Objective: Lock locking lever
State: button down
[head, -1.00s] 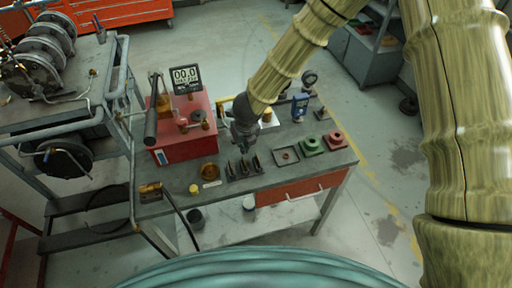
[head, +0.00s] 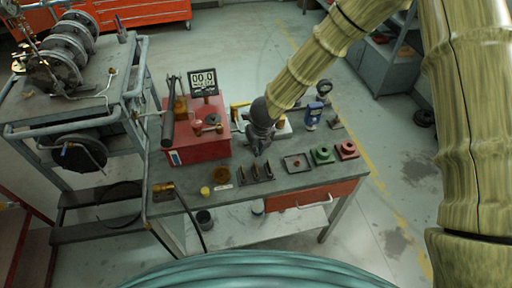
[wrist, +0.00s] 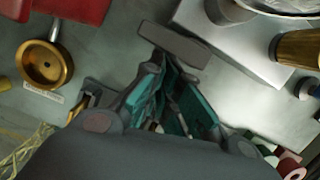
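My gripper (head: 259,151) hangs over the workbench (head: 232,202), just above and behind a rack of dark upright pieces (head: 256,175). In the wrist view its two teal-padded fingers (wrist: 172,68) converge toward the tips, and a dark grey bar (wrist: 175,43) lies across the picture at the tips. I cannot tell whether the fingers touch the bar or hold anything. A red box (head: 196,147) stands left of the gripper with a long black lever (head: 168,112) at its left side. I cannot tell which part is the locking lever.
A digital display (head: 203,82) stands by the red box. A grey cart (head: 75,115) stands left.

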jog(key=shift+w+d+r, duration=0.15)
jog(key=shift+w+d, duration=0.1)
jog(key=shift+d, duration=0.05)
jog(key=a+v, duration=0.1)
jog(key=v, duration=1)
jog(key=shift+s+d+r, duration=0.25)
jog(key=shift+s+r, duration=0.05)
jog(key=shift+r, duration=0.05)
jog(key=shift+s+f, duration=0.1)
